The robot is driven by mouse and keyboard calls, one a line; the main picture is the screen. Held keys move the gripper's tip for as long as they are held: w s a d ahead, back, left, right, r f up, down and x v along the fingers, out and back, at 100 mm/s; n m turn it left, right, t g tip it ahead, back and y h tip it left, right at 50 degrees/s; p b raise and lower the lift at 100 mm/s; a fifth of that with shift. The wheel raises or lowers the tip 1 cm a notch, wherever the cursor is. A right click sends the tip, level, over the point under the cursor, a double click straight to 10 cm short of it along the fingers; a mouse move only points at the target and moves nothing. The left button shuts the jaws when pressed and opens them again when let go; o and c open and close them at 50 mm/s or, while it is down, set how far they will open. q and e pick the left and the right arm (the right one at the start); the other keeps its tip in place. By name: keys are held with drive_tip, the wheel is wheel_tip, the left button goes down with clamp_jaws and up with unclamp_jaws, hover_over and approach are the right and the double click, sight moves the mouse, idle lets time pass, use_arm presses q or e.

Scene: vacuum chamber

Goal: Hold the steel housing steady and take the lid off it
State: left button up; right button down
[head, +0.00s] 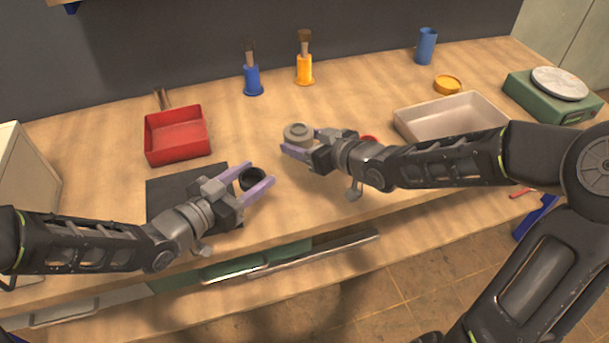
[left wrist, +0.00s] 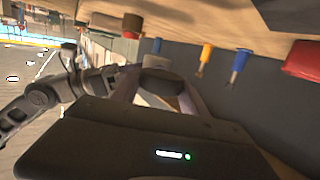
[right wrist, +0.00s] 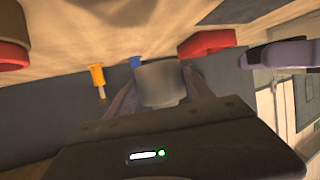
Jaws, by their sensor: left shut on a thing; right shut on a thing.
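The steel housing (head: 298,132) is a grey, stepped round piece near the middle of the table in the head view. My right gripper (head: 303,146) is shut on it, and it shows between the fingers in the right wrist view (right wrist: 160,82). A black round piece (head: 252,178), apparently the lid, is apart from the housing, to its lower left. My left gripper (head: 260,186) is shut on this piece, above the dark mat's right edge. It shows dark between the fingers in the left wrist view (left wrist: 162,84). I cannot tell whether either piece touches the table.
A dark mat (head: 165,192) lies under my left gripper. A red bin (head: 178,143) stands behind it. Blue (head: 252,82) and yellow (head: 304,70) holders stand at the back. A red item (head: 369,139) and a beige tray (head: 412,122) are near my right arm.

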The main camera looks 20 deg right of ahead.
sight(304, 181)
drive_tip(key=shift+w, duration=0.1)
